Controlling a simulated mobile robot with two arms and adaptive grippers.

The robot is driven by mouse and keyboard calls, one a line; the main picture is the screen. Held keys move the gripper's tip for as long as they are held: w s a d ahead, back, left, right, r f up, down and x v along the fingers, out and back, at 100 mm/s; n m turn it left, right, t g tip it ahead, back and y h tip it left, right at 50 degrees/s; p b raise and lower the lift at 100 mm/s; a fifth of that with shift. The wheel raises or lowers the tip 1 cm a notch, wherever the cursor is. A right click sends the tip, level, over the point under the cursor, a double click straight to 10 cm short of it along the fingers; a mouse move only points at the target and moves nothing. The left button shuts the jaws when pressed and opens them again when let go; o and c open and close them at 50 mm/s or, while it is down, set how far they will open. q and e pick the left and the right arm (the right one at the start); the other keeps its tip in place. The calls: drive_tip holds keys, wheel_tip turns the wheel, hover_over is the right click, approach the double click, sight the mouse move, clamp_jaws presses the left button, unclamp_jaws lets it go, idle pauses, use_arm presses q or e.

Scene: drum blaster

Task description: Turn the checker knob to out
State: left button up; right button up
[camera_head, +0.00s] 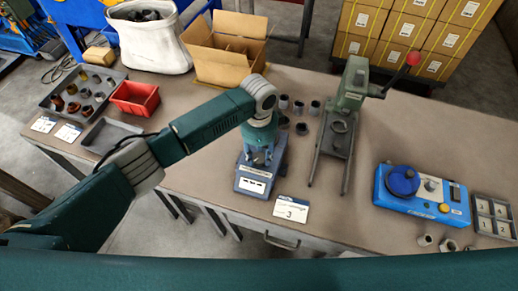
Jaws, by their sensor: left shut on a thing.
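The checker (252,187) appears to be the small blue-grey device near the table's front edge, with white labels on its front. My left gripper (258,157) points down over its top and is shut on what appears to be its knob. The fingers and wrist hide the knob, so its setting cannot be read. My right gripper is not in view.
A press with a red-tipped lever (353,90) stands right of the checker, with several dark rings between. A blue device (420,195) with a round blue knob sits further right. A card marked 3 (291,209) lies in front. A cardboard box (222,68) stands behind.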

sight(259, 157)
use_arm(q)
drive_tip(key=n+p, duration=0.2)
drive_tip(key=n, duration=0.2)
drive_tip(key=shift+r+p, duration=0.15)
drive_tip(key=shift+p, duration=0.25)
drive_tip(key=shift+n+p, duration=0.45)
drive_tip(key=shift+n, duration=0.35)
drive_tip(key=shift+w, duration=0.1)
drive_tip(key=o, duration=1.1)
drive_tip(key=shift+o, duration=0.2)
wheel_tip(259, 157, up, 12)
